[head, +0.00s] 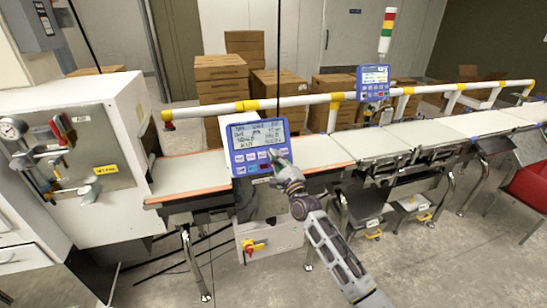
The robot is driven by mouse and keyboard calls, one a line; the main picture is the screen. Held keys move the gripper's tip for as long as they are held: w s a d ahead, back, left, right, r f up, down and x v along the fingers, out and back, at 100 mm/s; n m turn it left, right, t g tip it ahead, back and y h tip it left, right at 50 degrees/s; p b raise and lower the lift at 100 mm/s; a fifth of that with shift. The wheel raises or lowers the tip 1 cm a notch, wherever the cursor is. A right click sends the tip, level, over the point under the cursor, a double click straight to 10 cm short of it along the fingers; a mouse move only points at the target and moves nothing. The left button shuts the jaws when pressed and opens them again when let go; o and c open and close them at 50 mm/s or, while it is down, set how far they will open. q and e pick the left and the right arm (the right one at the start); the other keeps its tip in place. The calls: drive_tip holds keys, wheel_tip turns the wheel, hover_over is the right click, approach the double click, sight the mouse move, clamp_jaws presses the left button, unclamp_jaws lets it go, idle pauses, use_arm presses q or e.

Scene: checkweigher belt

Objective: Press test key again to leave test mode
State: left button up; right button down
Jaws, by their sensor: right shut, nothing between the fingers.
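A blue control panel (246,166) with a lit screen and rows of small keys hangs in front of the belt, left of centre. My right gripper (277,156) is shut, with its fingertips at the right part of the panel's key rows. I cannot tell whether the fingertips touch a key, and the gripper hides part of the keys there. The key labels are too small to read, so I cannot tell which is the test key. My left gripper is not in view.
A second blue panel (373,83) stands farther back by a light tower (387,30). A white rail (310,101) runs above the belt (320,150). A white machine cabinet (75,165) stands left. A red bin (531,186) is at right. Stacked cartons (221,81) stand behind.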

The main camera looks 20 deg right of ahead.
drive_tip(key=shift+w+f+b, duration=0.3)
drive_tip(key=shift+w+b, duration=0.2)
drive_tip(key=shift+w, duration=0.05)
drive_tip(key=shift+w+f+b, duration=0.25)
drive_tip(key=shift+w+b, duration=0.25)
drive_tip(key=shift+w, duration=0.05)
drive_tip(key=shift+w, duration=0.1)
idle(1.0)
drive_tip(key=shift+w+f+b, duration=0.2)
drive_tip(key=shift+w+b, duration=0.05)
drive_tip(key=shift+b, duration=0.2)
drive_tip(key=shift+w+f+b, duration=0.2)
drive_tip(key=shift+w+b, duration=0.2)
drive_tip(key=shift+b, duration=0.05)
idle(1.1)
drive_tip(key=shift+s+r, duration=0.15)
drive_tip(key=shift+s, duration=0.05)
drive_tip(key=shift+s+r+p, duration=0.3)
drive_tip(key=shift+s+p, duration=0.25)
drive_tip(key=shift+p, duration=0.2)
drive_tip(key=shift+s, duration=0.1)
